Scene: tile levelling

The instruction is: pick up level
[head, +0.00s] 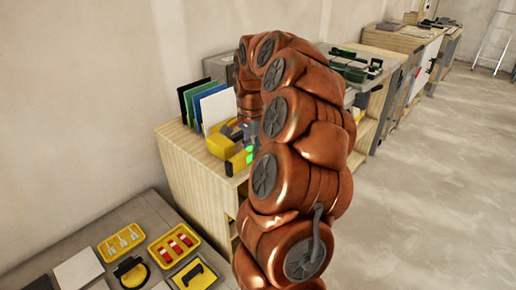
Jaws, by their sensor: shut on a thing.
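My gripper (248,132) is over the near wooden bench, mostly hidden behind my copper-coloured arm. It is shut on a yellow and dark piece with bright green spots (240,160), which looks like the level. Only a short part of the level shows; my arm hides the rest. I cannot tell how far it is above the bench top.
A yellow case or tray (219,143) and upright coloured panels (203,104) stand on the wooden bench (186,160). On the grey surface at front left are yellow trays (122,243), a suction cup (131,272) and tiles (78,270). The floor at right is clear.

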